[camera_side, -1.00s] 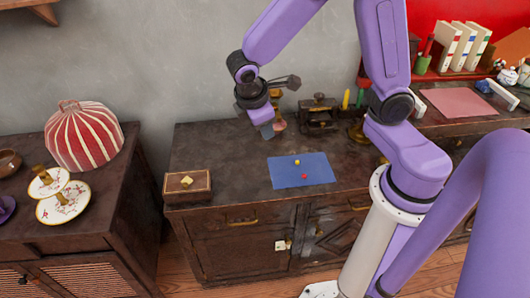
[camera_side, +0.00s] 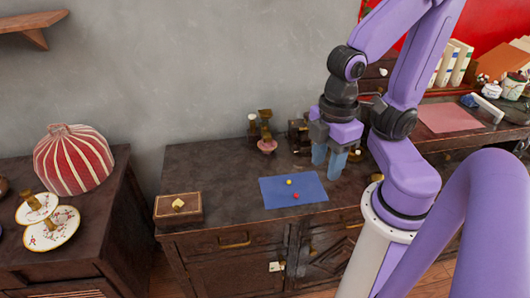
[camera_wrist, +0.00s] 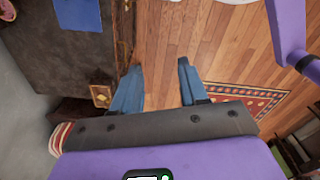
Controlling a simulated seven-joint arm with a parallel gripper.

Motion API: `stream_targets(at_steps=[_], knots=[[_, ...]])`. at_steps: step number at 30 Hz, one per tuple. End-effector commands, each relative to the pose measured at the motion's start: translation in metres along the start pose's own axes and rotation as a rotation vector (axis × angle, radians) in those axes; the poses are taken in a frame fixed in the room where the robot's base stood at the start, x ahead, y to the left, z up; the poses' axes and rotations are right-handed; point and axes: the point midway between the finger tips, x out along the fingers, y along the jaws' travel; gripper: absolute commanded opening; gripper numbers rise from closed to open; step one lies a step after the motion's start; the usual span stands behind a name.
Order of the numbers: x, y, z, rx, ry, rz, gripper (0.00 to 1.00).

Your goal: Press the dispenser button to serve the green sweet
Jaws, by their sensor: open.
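My gripper (camera_side: 328,160) is open and empty, its two blue fingers pointing down over the right part of the dark cabinet top, right of the blue mat (camera_side: 275,193). In the wrist view my gripper (camera_wrist: 160,66) has its fingers apart with wooden floor between them. A yellow sweet (camera_side: 289,182) and a red sweet (camera_side: 296,196) lie on the mat. No green sweet can be made out.
A brass stand with a pink base (camera_side: 267,144) is at the cabinet's back. A wooden box (camera_side: 178,207) sits at the front left corner. A striped dome (camera_side: 74,158) and floral plates (camera_side: 50,230) are on the left cabinet. The cabinet top left of the mat is clear.

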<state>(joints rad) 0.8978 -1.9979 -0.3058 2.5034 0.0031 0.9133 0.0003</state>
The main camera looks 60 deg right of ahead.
Motion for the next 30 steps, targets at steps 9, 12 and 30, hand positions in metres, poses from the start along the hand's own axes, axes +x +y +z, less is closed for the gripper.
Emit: stream_targets(at_steps=[9,12,30], knots=[[0.000,0.000,0.000,0.000,0.000,0.001,0.43],[0.000,0.000,0.000,0.000,0.000,0.001,0.43],[-0.006,0.078,-0.067,0.360,0.046,0.034,0.00]])
